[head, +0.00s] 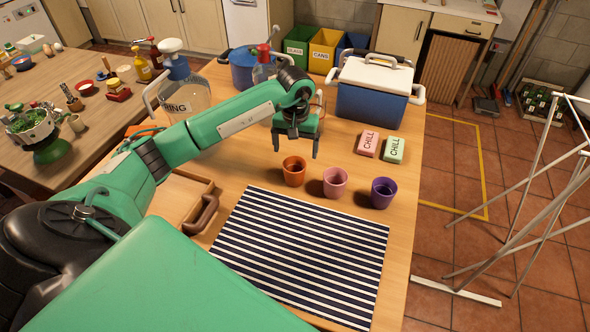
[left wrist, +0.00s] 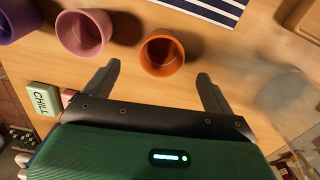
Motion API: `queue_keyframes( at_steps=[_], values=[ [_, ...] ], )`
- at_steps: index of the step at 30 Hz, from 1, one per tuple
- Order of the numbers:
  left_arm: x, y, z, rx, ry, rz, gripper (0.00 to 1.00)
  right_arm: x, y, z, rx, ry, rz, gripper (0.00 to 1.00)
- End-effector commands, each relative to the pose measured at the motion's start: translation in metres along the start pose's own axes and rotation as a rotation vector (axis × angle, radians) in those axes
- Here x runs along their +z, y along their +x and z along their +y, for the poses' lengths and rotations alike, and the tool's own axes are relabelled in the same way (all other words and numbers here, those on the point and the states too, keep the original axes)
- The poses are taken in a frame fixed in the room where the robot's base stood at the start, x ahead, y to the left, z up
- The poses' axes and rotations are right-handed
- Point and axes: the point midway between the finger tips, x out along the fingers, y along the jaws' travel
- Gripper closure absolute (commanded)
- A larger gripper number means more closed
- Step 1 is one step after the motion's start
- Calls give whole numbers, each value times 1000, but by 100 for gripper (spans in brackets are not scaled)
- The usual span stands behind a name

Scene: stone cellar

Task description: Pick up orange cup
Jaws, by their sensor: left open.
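The orange cup (head: 294,171) stands upright on the wooden table, just behind the striped mat, at the left end of a row of cups. My left gripper (head: 296,148) is open and empty, with its fingers pointing down just above and behind the orange cup. In the left wrist view the orange cup (left wrist: 162,52) lies ahead of the space between the two open fingertips (left wrist: 158,75), apart from both. A pink cup (head: 335,182) and a purple cup (head: 384,192) stand to its right. My right gripper is not in view.
The striped mat (head: 300,255) lies flat in front of the cups. A pink ice block (head: 368,143) and a green one (head: 394,149) lie behind right. A wooden tray (head: 180,196) is at left.

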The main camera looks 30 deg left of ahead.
Motion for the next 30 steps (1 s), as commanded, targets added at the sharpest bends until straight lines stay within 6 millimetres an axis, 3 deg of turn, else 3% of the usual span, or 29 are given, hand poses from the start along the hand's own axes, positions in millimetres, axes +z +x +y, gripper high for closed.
queue_keyframes(
  at_steps=[4, 13, 21, 30],
  values=[
    [0, 20, 0, 1, -1, -2, 12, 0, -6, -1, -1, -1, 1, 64],
    [1, 40, -2, 1, -1, -4, 12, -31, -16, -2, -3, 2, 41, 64],
    [0, 74, -4, 2, -1, -2, 12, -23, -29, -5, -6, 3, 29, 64],
    [-1, 79, -4, 1, 1, 1, 12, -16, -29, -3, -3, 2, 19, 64]
  ],
)
